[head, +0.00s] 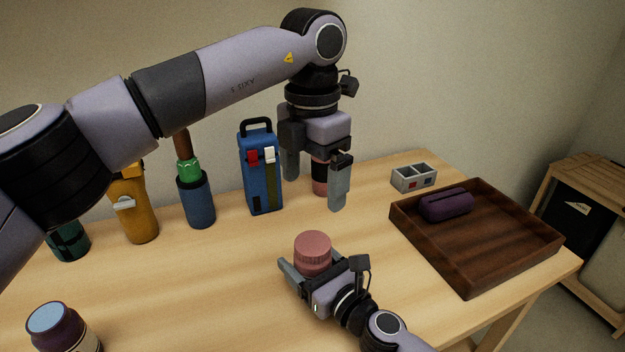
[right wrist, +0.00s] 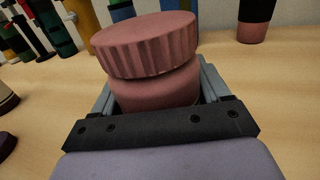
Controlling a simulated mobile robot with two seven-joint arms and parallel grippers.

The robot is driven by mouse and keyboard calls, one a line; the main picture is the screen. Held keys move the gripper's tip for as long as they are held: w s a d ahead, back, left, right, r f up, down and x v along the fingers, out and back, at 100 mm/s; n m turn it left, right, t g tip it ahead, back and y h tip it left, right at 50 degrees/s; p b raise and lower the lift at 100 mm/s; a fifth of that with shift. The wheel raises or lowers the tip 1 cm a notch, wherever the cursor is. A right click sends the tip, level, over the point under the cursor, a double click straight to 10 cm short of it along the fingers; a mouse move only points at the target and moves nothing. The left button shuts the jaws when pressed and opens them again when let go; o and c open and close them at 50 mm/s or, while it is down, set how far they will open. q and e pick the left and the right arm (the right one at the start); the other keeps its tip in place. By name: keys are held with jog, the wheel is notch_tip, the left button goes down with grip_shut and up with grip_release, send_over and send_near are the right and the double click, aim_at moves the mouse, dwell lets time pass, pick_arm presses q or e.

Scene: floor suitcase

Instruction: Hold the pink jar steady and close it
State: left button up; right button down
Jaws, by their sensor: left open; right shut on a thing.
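The pink jar (right wrist: 155,92) stands upright on the table, its ribbed pink lid (head: 312,250) on top. In the right wrist view the lid (right wrist: 146,45) looks a little tilted and offset on the body; I cannot tell whether it is threaded. My right gripper (head: 307,268) is shut around the jar's body below the lid, and it hides much of the body in the head view. My left gripper (head: 315,188) points down with its fingers apart and nothing between them. It is above and behind the jar, clear of the lid.
A pink and black container (head: 320,178) stands behind my left gripper's fingers. A blue box-shaped bottle (head: 260,180), blue-green bottle (head: 197,200) and yellow bottle (head: 139,215) line the back. A wooden tray (head: 470,283) holds a purple case (head: 446,205). A purple jar (head: 62,330) stands front left.

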grip_release()
jog(key=shift+p+v, duration=0.45)
jog(key=shift+v, duration=3.15)
